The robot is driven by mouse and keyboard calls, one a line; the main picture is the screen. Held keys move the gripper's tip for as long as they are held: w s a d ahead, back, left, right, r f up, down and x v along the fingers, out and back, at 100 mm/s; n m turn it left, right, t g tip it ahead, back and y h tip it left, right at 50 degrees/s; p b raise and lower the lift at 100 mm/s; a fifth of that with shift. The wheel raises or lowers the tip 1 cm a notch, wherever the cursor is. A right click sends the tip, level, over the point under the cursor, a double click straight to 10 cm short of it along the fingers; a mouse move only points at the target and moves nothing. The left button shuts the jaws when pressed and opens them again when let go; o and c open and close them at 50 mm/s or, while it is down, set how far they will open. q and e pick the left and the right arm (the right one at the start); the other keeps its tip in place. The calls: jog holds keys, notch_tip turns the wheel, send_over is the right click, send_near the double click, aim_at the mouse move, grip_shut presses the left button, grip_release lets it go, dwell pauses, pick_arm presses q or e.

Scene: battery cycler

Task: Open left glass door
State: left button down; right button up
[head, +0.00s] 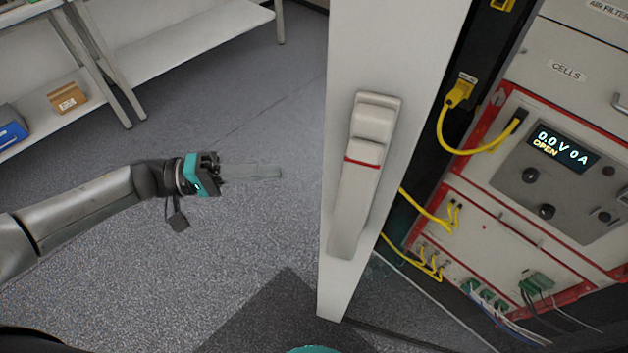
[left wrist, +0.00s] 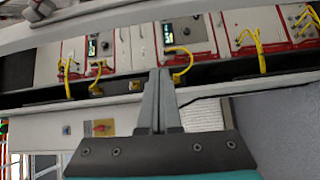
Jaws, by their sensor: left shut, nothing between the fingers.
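The white door frame (head: 400,45) stands upright right of centre in the head view, swung away from the cabinet front, whose interior is exposed to its right. Its long grey handle (head: 357,190) has a red line across it. I cannot make out the glass pane clearly. My left gripper (head: 279,172) is left of the door, pointing right towards the handle, apart from it. Its fingers are together and empty, and they show in the left wrist view (left wrist: 160,75) in front of the equipment.
The cabinet holds a panel with a lit display (head: 562,147) and yellow cables (head: 445,135) looping out near the door edge. White shelving (head: 190,40) with a cardboard box (head: 68,97) and a blue bin (head: 10,127) is at upper left. Grey floor lies open between shelving and door.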

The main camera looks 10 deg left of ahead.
pick_arm(q)
jog(key=s+d, duration=0.2)
jog(key=d, duration=0.7)
jog(key=shift+s+f+g+p, duration=0.35)
jog(key=shift+f+g, duration=0.05)
jog(key=shift+f, duration=0.05)
jog(key=shift+d, duration=0.1)
